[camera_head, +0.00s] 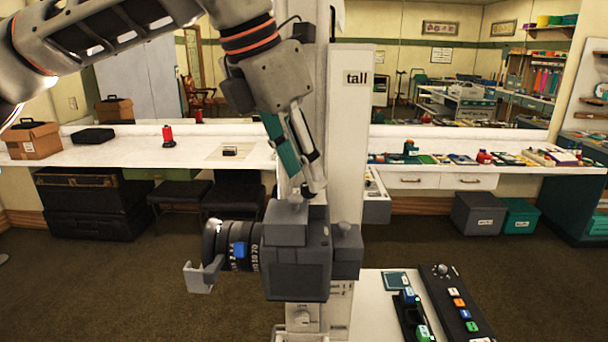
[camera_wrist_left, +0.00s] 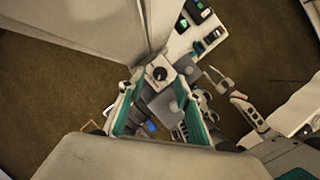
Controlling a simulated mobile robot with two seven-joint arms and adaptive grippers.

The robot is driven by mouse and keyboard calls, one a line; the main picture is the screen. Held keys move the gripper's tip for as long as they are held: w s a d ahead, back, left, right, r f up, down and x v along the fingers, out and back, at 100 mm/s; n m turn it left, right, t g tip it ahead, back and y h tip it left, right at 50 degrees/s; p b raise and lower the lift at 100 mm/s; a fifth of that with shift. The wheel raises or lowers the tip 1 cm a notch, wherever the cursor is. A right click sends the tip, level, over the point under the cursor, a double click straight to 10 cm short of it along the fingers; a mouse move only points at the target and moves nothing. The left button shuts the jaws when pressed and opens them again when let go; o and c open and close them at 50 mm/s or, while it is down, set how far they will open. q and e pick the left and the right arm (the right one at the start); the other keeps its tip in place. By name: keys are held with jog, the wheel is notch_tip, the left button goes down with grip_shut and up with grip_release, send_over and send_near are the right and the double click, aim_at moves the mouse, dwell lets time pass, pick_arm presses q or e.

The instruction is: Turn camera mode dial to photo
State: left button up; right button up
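A grey camera (camera_head: 297,265) stands upright in the middle of the head view. Its black lens (camera_head: 238,246), with a blue patch, points left. My left gripper (camera_head: 307,187) comes down from above at the camera's top. In the left wrist view, the left gripper (camera_wrist_left: 160,85) has its teal-lined fingers spread apart, over the grey camera body. A round knob with a dark top (camera_wrist_left: 160,73) shows between the fingertips; its markings are too small to read. I cannot tell whether a finger touches it. What seems to be my right gripper (camera_wrist_left: 240,105) shows at the right of the wrist view, its opening unclear.
A white panel labelled "tall" (camera_head: 356,130) stands close behind the camera. A console with coloured buttons (camera_head: 458,305) lies at lower right. The white bench (camera_head: 90,150) along the back carries small props. Carpeted floor (camera_head: 110,285) lies open at left.

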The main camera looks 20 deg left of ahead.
pick_arm(q)
jog(key=v, duration=1)
